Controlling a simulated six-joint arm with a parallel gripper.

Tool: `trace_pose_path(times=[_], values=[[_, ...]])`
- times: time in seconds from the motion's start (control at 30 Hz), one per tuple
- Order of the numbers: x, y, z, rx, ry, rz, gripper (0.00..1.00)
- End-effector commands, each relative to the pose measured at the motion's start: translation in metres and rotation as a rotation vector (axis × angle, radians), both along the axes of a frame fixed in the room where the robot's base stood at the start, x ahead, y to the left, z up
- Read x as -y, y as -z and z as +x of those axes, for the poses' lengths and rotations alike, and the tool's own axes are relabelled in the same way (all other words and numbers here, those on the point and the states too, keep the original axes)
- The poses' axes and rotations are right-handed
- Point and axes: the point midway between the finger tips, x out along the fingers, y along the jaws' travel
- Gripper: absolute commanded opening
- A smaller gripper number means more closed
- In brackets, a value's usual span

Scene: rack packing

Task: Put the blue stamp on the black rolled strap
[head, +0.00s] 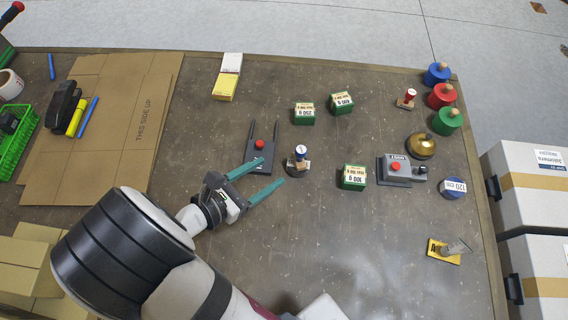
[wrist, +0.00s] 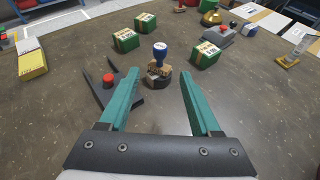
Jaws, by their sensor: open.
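The blue stamp (head: 301,151), with a blue knob and a wooden-looking base, stands upright right of centre in the head view. It also shows in the wrist view (wrist: 160,52). Its base rests on a dark round thing, which looks like the black rolled strap (head: 293,170); this shows in the wrist view too (wrist: 161,84). My gripper (head: 272,173) is open and empty. Its teal fingers point toward the stamp and strap from the lower left. In the wrist view the stamp and strap appear between and beyond the fingertips (wrist: 159,74), apart from both.
A black forked piece with a red knob (head: 262,150) lies close to my upper finger. Green boxes stand behind (head: 304,115), (head: 342,104) and right (head: 353,178). A grey device (head: 396,170) is farther right. The tabletop (head: 370,260) in front is clear.

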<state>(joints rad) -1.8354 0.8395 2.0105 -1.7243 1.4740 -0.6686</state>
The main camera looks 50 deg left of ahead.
Motion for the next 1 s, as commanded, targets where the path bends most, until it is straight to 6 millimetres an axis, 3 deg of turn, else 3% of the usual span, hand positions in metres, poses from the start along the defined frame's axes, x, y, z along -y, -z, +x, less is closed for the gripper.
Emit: trace_pose_path(times=[0.17, 0.27, 0.37, 0.43, 0.5, 0.6, 0.7, 0.73, 0.83, 1.0], values=[[0.005, -0.005, 0.005, -0.008, 0.038, 0.015, 0.64], [0.040, -0.025, 0.045, -0.053, 0.275, 0.108, 0.64], [0.124, -0.057, 0.098, -0.119, 0.751, 0.311, 0.64], [0.197, -0.077, 0.112, -0.148, 1.162, 0.506, 0.64], [0.263, -0.091, 0.102, -0.151, 1.588, 0.731, 0.64], [0.323, -0.105, 0.062, -0.102, 2.192, 1.108, 0.64], [0.337, -0.114, 0.028, -0.014, 2.668, 1.491, 0.64], [0.336, -0.117, 0.022, -0.011, -2.676, -1.537, 0.64], [0.331, -0.122, 0.014, -0.062, -2.347, -1.452, 0.64], [0.327, -0.126, 0.014, -0.077, -2.198, -1.410, 0.64]])
